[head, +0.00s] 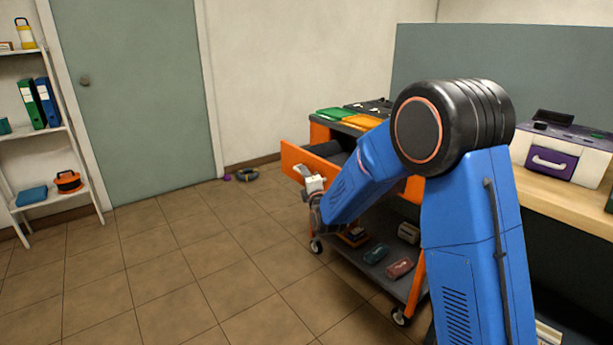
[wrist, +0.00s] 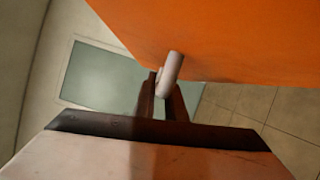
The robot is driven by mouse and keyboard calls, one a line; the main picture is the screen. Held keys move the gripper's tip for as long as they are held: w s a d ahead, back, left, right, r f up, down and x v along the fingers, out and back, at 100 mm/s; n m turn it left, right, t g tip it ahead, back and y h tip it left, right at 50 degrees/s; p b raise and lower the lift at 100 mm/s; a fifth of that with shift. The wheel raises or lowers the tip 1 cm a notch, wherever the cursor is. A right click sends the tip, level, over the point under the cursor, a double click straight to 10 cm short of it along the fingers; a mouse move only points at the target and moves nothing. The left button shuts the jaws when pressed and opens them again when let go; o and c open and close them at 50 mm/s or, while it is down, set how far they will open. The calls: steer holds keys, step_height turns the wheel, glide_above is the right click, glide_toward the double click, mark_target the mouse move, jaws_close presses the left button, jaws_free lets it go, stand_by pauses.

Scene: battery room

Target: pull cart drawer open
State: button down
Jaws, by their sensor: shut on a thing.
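The orange cart (head: 416,296) stands on the tiled floor in the middle right of the head view. Its upper drawer (head: 299,162) stands out from the cart body, and a dark interior shows behind its orange front. The drawer front also fills the top of the wrist view (wrist: 230,35). My gripper (head: 313,184) is at the drawer front, partly hidden by my arm. In the wrist view my gripper (wrist: 163,100) has its dark fingers shut on the pale drawer handle (wrist: 171,68).
The cart's lower shelf holds several small items, including a green one (head: 376,253) and a red one (head: 399,268). A workbench (head: 560,188) with a white and purple case (head: 553,160) is at right. A dark ring (head: 247,175) lies near the wall. Floor left of the cart is clear.

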steer(key=c, duration=1.8)
jaws_free()
steer(key=v, duration=1.7)
steer(key=shift+s+f, duration=0.15)
steer(key=shift+s, duration=0.1)
steer(key=shift+d, duration=0.1)
